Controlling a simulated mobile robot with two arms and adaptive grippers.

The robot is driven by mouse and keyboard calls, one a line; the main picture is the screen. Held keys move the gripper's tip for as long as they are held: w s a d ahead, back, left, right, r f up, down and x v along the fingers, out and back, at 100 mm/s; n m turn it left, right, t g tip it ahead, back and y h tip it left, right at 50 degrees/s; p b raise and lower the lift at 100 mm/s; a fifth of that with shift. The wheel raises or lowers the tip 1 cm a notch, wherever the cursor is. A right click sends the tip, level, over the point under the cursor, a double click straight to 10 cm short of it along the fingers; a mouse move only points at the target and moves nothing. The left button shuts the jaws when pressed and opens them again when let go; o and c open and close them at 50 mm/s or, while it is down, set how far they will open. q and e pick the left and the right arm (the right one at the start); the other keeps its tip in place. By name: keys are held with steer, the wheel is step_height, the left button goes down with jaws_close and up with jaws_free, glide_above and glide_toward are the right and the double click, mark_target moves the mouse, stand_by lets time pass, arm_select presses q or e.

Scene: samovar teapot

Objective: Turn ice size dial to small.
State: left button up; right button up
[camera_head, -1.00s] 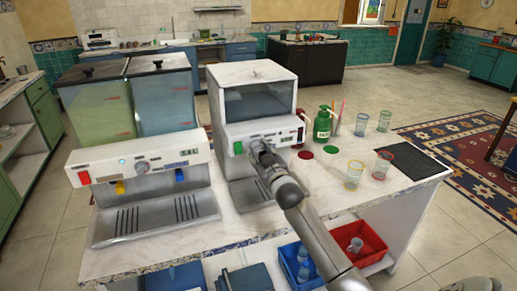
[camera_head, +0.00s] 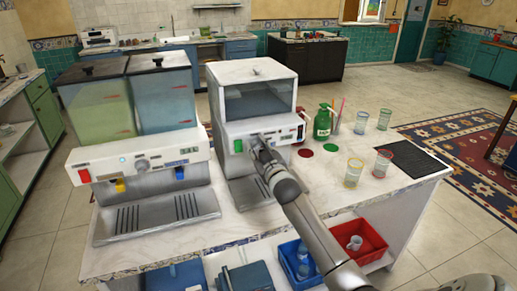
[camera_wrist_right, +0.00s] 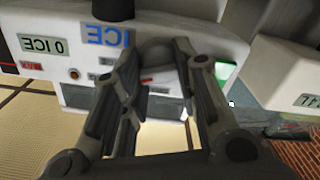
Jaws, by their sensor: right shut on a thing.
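The white ice machine (camera_head: 238,78) stands on the counter with a clear-fronted bin on top and a control panel below. My right gripper (camera_head: 257,144) is at the middle of this panel and hides the ice size dial there. In the right wrist view the fingers of my right gripper (camera_wrist_right: 157,62) stand on either side of the grey rounded dial (camera_wrist_right: 155,48) and are shut on it. The panel appears upside down there, with blue "ICE" lettering (camera_wrist_right: 108,36) beside the dial. The dial's pointer and setting cannot be read. My left gripper is not in view.
A drink dispenser (camera_head: 140,158) with two tanks stands left of the ice machine. A green bottle (camera_head: 322,124), several glasses and a dark mat (camera_head: 414,160) are to the right. A green lit button (camera_wrist_right: 225,73) is close to the fingers.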

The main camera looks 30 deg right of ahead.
steer(key=n, duration=0.6)
steer(key=shift+n+p, duration=0.4)
steer(key=n, duration=0.6)
steer(key=shift+f+n+p, duration=0.2)
steer(key=shift+n+p, duration=0.1)
steer(key=shift+n, duration=0.1)
steer(key=shift+a, duration=0.1)
steer(key=o, duration=0.7)
steer(key=shift+o, duration=0.2)
steer(key=v, duration=1.2)
